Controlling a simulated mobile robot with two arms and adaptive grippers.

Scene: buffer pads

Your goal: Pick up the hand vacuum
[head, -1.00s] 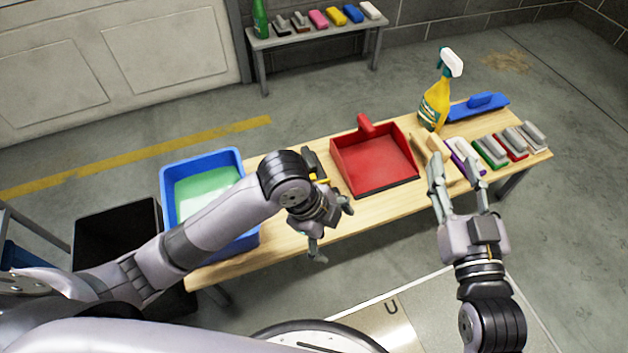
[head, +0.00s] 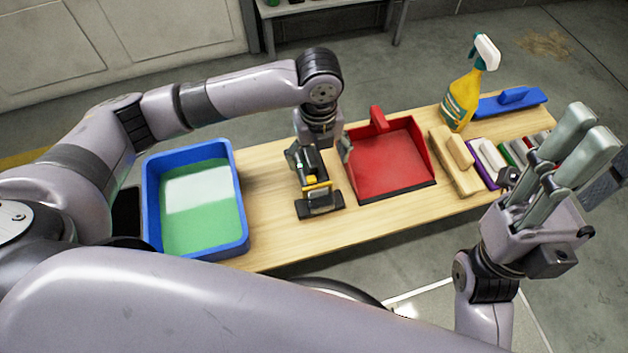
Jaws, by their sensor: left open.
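The hand vacuum (head: 320,203) is black and grey with yellow parts. It lies on the wooden table between the blue tub and the red dustpan. My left gripper (head: 320,160) reaches down from above over its far part. The fingers are apart, one on each side of the vacuum. The gripper and wrist hide the vacuum's far end, and I cannot tell whether the fingers touch it. My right gripper (head: 588,133) is raised at the right, well away from the vacuum, with its fingers pointing up. Its finger gap is unclear from this angle.
The blue tub (head: 240,245) with green contents stands left of the vacuum. The red dustpan (head: 390,165) lies close on its right. Wooden blocks (head: 455,165), a yellow spray bottle (head: 462,97), a blue float (head: 510,102) and several brushes are farther right.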

